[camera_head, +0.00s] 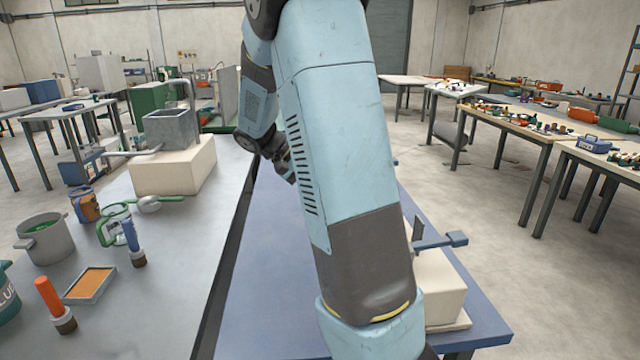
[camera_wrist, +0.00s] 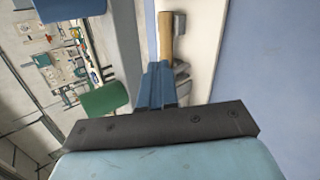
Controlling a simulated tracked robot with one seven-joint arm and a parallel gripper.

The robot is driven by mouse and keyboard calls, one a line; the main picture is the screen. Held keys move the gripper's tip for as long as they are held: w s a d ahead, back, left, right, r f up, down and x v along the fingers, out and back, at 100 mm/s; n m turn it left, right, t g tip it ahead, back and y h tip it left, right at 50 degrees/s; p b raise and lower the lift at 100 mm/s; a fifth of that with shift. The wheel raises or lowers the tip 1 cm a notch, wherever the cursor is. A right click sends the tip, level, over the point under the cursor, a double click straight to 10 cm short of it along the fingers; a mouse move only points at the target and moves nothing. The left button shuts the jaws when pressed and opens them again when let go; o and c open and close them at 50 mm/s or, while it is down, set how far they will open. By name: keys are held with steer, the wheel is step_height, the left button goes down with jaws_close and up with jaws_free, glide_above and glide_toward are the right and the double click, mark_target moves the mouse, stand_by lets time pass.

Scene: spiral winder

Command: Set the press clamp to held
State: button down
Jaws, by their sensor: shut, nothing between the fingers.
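In the wrist view my gripper (camera_wrist: 157,70) is shut and empty; its blue fingers are together. Just past the fingertips is a wooden handle (camera_wrist: 165,38). Grey metal parts (camera_wrist: 180,24) sit beside the handle, on a cream base (camera_wrist: 204,40). I cannot tell whether the fingers touch the handle or whether these parts are the press clamp. In the head view my arm crosses the middle and hides much of the blue bench (camera_head: 270,290); my fingertips are not clear there. A blue lever (camera_head: 442,242) shows above a cream block (camera_head: 436,285) right of my arm.
On the grey bench at left, a grey metal box (camera_head: 170,128) stands on a cream block (camera_head: 175,170). Nearer are a grey pot (camera_head: 45,243), an orange-topped tray (camera_head: 90,284) and an orange-handled tool (camera_head: 50,298). Cluttered tables (camera_head: 530,120) stand beyond open floor at right.

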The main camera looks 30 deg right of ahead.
steer(key=s+a+r+n+t+y, duration=0.2)
steer(key=s+a+r+t+y, duration=0.2)
steer(key=s+a, duration=0.5)
steer(key=s+a+r+n+t+y, duration=0.2)
steer(key=s+a+r+t+y, duration=0.2)
steer(key=s+a+t, duration=0.3)
steer(key=s+a+r, duration=0.1)
steer(key=s+a, duration=0.1)
steer(key=s, duration=0.2)
steer(key=shift+s+a, duration=0.2)
steer(key=shift+a, duration=0.05)
steer(key=shift+s, duration=0.1)
